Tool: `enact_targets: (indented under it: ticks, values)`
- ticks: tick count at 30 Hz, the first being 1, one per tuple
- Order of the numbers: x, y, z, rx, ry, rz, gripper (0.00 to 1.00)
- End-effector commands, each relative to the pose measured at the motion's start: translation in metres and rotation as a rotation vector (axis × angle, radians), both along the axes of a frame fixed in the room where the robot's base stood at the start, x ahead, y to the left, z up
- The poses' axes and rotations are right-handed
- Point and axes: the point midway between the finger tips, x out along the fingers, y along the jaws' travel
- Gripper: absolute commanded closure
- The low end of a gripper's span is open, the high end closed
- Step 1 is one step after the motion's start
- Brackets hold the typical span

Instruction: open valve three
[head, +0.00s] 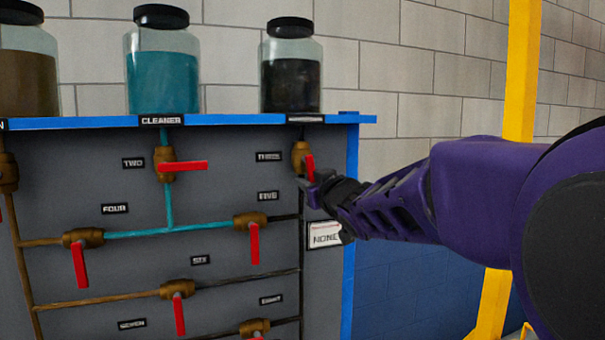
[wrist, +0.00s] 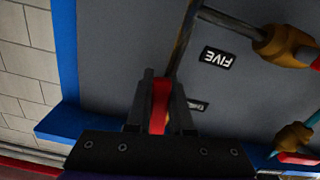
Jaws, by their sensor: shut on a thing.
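Valve three is the brass valve (head: 298,152) at the upper right of the grey panel, below the dark jar; the small label beside it is hard to read. Its red handle (head: 309,164) points down, slightly tilted to the right, with its lower end hidden by my gripper. My gripper (head: 313,183) reaches in from the right and is shut on this handle. In the wrist view the red handle (wrist: 160,100) stands between the two dark fingers of my gripper (wrist: 160,80), with the valve body mostly hidden behind them.
Valve five (head: 250,221) is below and left, its handle down. Valve two (head: 166,164) has its handle sideways. A sign reading NONE (head: 324,235) sits just below my gripper. The blue shelf (head: 235,120) with jars overhangs the panel. A yellow post (head: 521,70) stands right.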

Motion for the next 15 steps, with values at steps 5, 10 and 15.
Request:
enact_targets:
  ticks: [5, 10, 15]
  values:
    - [-0.0017, 0.0057, 0.0019, 0.100, 0.029, 0.001, 1.00]
    - [-0.0027, 0.0085, 0.0018, 0.160, 0.048, 0.002, 1.00]
    - [-0.0031, 0.0100, 0.0016, 0.191, 0.057, 0.002, 1.00]
